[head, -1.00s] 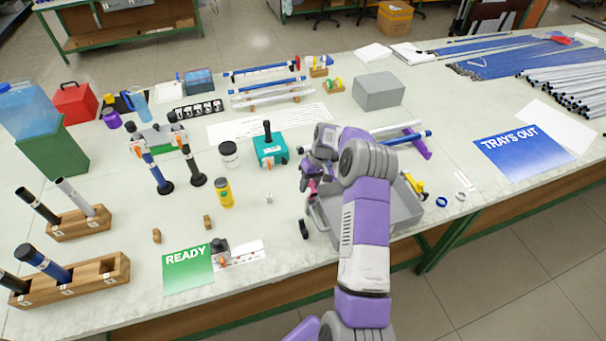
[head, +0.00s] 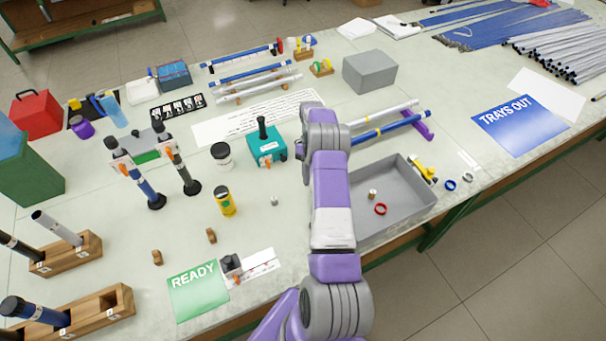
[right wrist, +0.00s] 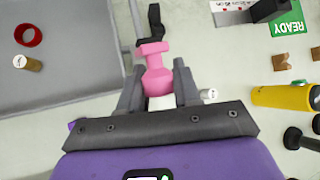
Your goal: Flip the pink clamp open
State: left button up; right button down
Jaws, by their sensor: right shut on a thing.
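The pink clamp (right wrist: 155,70) shows in the right wrist view between the two grey fingers of my right gripper (right wrist: 158,88). The fingers press in on its sides and are shut on it. A black piece (right wrist: 151,25) shows just beyond the clamp's far end; I cannot tell whether they touch. In the head view my right forearm hides the gripper and the clamp. My left gripper is not in view.
A grey tray (head: 408,213) with a red ring (head: 380,209) and a small brass piece (head: 373,194) lies right of my arm. A teal box (head: 266,146), a yellow bottle (head: 225,201) and a green READY card (head: 197,292) are on the left.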

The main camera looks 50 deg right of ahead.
jog(key=shift+a, duration=0.1)
dwell(0.3)
jog(key=c, duration=0.9)
grip_release()
jog(key=shift+o, duration=0.2)
notch_tip(320, 180, up, 10)
